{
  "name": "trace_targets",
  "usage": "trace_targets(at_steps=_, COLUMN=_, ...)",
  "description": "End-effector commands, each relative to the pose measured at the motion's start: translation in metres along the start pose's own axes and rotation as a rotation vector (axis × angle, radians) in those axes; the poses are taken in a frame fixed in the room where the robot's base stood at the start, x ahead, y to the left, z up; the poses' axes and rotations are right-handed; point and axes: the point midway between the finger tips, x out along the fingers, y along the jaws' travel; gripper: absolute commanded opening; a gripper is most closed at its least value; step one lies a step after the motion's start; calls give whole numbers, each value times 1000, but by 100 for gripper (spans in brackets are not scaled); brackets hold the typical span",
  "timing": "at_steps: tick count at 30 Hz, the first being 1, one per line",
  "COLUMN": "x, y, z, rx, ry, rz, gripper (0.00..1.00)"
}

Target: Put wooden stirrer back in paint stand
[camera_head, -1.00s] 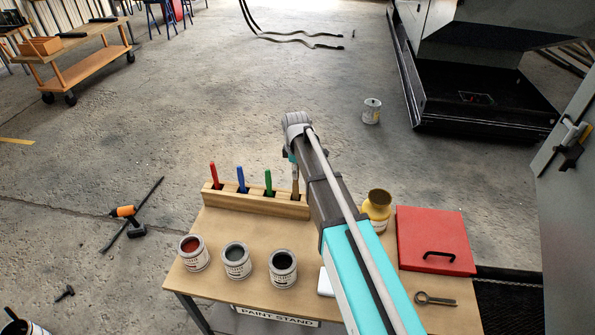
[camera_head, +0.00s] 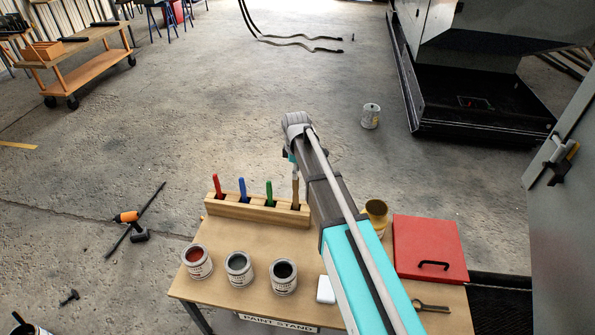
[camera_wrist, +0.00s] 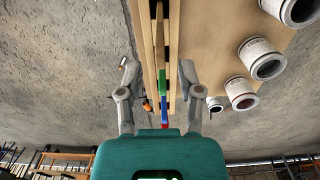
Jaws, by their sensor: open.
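The wooden stirrer (camera_head: 295,193) looks like a tan upright stick at the right end of the wooden rack (camera_head: 240,210), partly hidden by my arm. It appears to stand in the rack's end slot, but its lower end is hard to make out. The rack runs along the back edge of the paint stand (camera_head: 228,263) and also shows in the wrist view (camera_wrist: 175,60). Red (camera_head: 217,184), blue (camera_head: 242,188) and green (camera_head: 269,190) handles stand in it. In the wrist view my gripper (camera_wrist: 158,75) is open, its fingers on either side of the rack line, apparently holding nothing.
Three open paint cans (camera_head: 238,268) stand along the front of the table. A yellowish can (camera_head: 376,214), a red case (camera_head: 430,247) and a white block (camera_head: 325,290) are to the right. A can (camera_head: 371,116) stands on the open floor behind.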

Motion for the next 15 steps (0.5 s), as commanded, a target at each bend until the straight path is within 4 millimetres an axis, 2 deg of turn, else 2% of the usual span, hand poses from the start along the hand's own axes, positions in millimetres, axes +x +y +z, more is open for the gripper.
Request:
trace_targets(at_steps=1, x=-9, y=0, z=0, rx=0, ry=0, rz=0, gripper=47)
trace_targets(at_steps=15, x=-48, y=0, z=0, rx=0, ry=0, rz=0, gripper=47)
